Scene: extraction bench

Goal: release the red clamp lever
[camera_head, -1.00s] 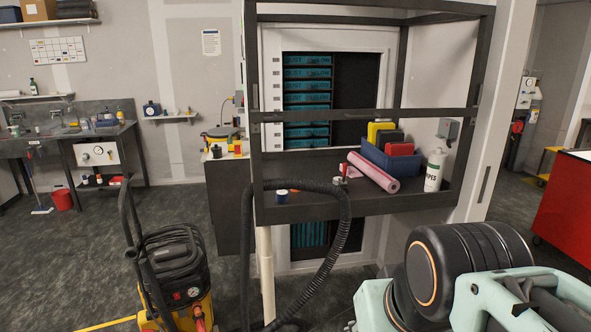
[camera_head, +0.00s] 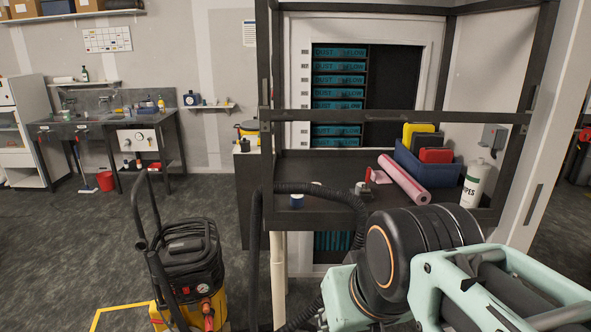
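A small upright red piece (camera_head: 368,174) stands on the dark bench shelf (camera_head: 330,168), at a small grey fitting (camera_head: 361,188) near the shelf's front edge. It looks like the red clamp lever, but it is too small to read its position clearly. A black corrugated hose (camera_head: 310,187) arches over the shelf front and passes close to the fitting; I cannot tell whether they join. My arm's pale green and black links fill the lower right, in front of and below the shelf. My gripper is not in view.
A pink roll (camera_head: 403,178), a blue bin (camera_head: 440,172) with coloured boxes and a white wipes bottle (camera_head: 473,184) crowd the shelf's right side. Dark frame bars (camera_head: 400,116) cross above. A yellow-black vacuum (camera_head: 189,262) stands on the floor at left. Floor further left is clear.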

